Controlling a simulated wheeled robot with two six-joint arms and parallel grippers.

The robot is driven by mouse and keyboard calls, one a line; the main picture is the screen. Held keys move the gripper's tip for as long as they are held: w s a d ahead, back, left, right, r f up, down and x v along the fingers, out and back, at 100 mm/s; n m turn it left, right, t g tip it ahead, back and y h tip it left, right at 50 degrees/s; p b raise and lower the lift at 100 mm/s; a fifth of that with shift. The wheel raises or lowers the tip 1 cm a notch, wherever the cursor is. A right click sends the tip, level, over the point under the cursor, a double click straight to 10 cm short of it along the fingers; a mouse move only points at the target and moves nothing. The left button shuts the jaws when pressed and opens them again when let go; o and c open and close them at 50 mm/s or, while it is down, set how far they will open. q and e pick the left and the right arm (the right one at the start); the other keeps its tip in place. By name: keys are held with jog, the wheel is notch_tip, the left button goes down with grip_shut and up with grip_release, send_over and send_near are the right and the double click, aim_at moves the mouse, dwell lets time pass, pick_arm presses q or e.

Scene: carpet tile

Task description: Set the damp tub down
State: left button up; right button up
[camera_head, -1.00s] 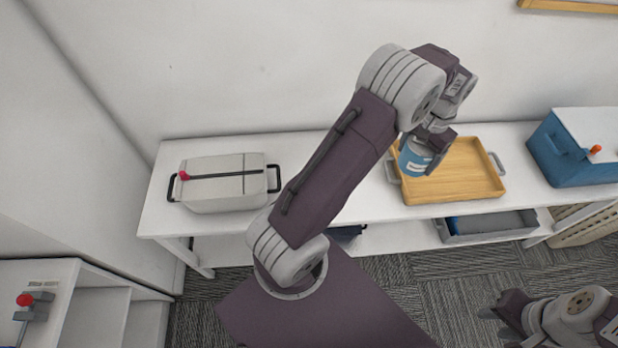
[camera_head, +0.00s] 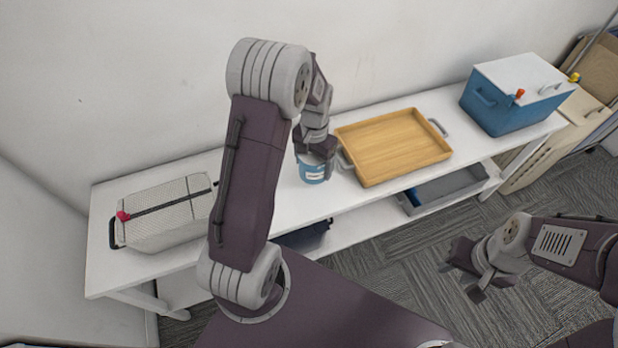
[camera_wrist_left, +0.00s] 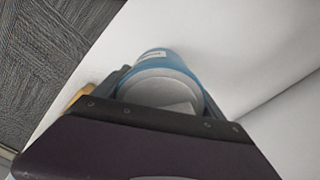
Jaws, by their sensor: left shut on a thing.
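A blue tub (camera_head: 313,172) with a white label is at my left gripper (camera_head: 316,152), just left of the wooden tray on the white table (camera_head: 287,208). My left gripper is shut on the tub. In the left wrist view the tub (camera_wrist_left: 152,60) shows its blue rim and pale inside between the jaws, over the white table top. I cannot tell whether its base touches the table. My right gripper (camera_head: 464,274) is empty over the carpet at the right, its fingers apart.
The wooden tray (camera_head: 395,147) with grey handles lies right of the tub. A blue cooler with a white lid (camera_head: 512,95) stands at the right end. A grey bin (camera_head: 447,187) is on the lower shelf.

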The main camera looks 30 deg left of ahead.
pick_arm(q)
jog(key=shift+s+a+f, duration=0.4)
jog(key=shift+s+a, duration=0.05)
jog(key=shift+a, duration=0.05)
jog(key=shift+f+b, duration=0.6)
jog(key=shift+f, duration=1.45)
jog(key=shift+f, duration=0.1)
jog(key=o, duration=1.6)
jog(key=shift+c, duration=0.2)
notch_tip(320, 180, up, 12)
jog(key=p, duration=0.3)
jog(key=shift+r, duration=0.2)
jog(key=s+d, duration=0.3)
jog(key=s, duration=0.3)
jog(key=s+d+f+n+t, duration=0.1)
jog(key=s+d, duration=0.3)
jog(key=s, duration=0.2)
jog(key=shift+s+d+f+n, duration=0.25)
jog(key=shift+s+n, duration=0.05)
jog(key=shift+s, duration=0.1)
